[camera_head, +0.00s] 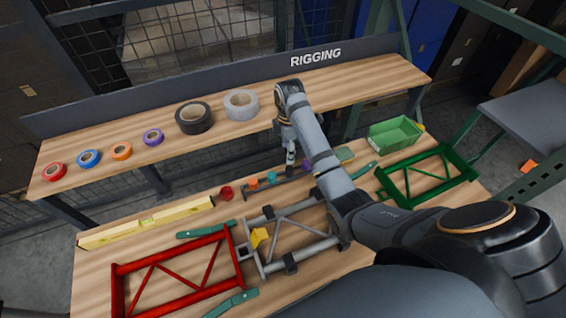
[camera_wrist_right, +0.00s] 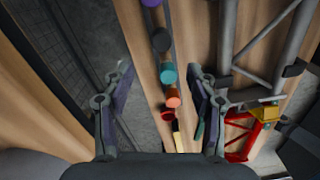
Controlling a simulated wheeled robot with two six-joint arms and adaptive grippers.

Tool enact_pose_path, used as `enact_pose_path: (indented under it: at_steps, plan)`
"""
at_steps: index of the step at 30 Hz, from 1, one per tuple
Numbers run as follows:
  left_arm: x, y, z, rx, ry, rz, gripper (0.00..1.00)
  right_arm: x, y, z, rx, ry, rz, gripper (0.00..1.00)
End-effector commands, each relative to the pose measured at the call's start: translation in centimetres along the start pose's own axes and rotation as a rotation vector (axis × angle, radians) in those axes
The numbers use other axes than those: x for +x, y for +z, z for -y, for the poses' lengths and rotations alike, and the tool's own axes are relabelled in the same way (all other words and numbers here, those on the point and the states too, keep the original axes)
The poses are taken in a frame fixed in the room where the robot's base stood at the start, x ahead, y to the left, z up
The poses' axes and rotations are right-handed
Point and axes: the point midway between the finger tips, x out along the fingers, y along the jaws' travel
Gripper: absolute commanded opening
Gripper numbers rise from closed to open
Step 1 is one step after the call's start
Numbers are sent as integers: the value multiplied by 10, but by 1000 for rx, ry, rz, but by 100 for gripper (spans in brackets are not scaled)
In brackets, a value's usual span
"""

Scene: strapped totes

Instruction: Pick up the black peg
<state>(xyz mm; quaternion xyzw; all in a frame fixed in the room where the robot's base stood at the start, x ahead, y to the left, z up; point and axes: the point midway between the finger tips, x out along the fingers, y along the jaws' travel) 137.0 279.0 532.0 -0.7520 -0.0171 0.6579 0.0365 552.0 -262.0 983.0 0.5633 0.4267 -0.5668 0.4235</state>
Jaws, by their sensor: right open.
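The black peg (camera_wrist_right: 161,40) stands in a row of coloured pegs in the right wrist view, between a purple peg (camera_wrist_right: 152,2) and a teal peg (camera_wrist_right: 169,73). An orange peg (camera_wrist_right: 173,97) is beyond the teal one. My right gripper (camera_wrist_right: 160,76) is open and empty, its fingers spread on either side of the row. In the head view my right gripper (camera_head: 291,158) points down over the row, between the teal peg (camera_head: 271,178) and the purple peg (camera_head: 307,167). It largely hides the black peg there. My left gripper is not in view.
Red (camera_head: 170,275), grey (camera_head: 290,237) and green (camera_head: 428,174) frames cover the front bench. A green bin (camera_head: 394,135) stands right. Tape rolls (camera_head: 194,118) line the rear shelf.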

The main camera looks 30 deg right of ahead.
Motion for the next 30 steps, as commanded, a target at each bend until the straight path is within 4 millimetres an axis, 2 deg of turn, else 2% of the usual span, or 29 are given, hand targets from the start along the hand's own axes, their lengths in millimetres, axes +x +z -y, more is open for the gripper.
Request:
enact_pose_path:
  at_steps: [3, 6, 10, 14, 17, 22, 25, 30]
  plan:
    - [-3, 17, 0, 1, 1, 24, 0, 6, 0, 1, 0, -4, 1, 58]
    - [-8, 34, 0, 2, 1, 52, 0, 23, 0, 1, 1, -5, 1, 58]
    - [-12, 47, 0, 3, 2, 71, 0, 44, 0, 0, 1, -4, 1, 58]
    - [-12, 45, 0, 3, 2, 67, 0, 52, 0, 0, 0, -1, 0, 58]
    - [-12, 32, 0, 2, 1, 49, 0, 54, 1, -1, 0, -1, 0, 58]
    - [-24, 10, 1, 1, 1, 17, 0, 79, 4, -4, 0, -5, 2, 58]
    - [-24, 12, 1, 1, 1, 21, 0, 96, 4, -4, 0, -3, 1, 58]
    - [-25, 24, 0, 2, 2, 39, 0, 105, 4, -4, 0, 0, 1, 58]
